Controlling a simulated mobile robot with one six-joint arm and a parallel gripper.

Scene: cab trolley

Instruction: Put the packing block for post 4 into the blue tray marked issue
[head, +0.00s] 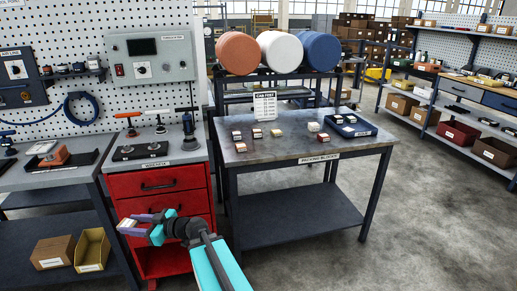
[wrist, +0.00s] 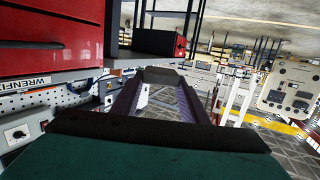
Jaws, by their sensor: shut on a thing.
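My gripper (head: 133,226) is shut on a small block (head: 126,227) with a pale top, held in front of the red drawer cabinet, left of the packing table. The number on the held block cannot be read. In the wrist view the purple fingers (wrist: 158,100) reach forward, with a grey shape between their tips. The blue tray (head: 362,129) sits at the right rear of the packing table (head: 290,147), well to the right of my gripper. Small pale-topped blocks show in the tray; its marking is not legible.
Several small blocks (head: 257,133) with pale tops stand on the packing table. A printed card (head: 265,106) stands at its rear. The red cabinet (head: 160,184) and a yellow bin (head: 93,250) are near my arm. Open floor (head: 420,220) lies right of the table.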

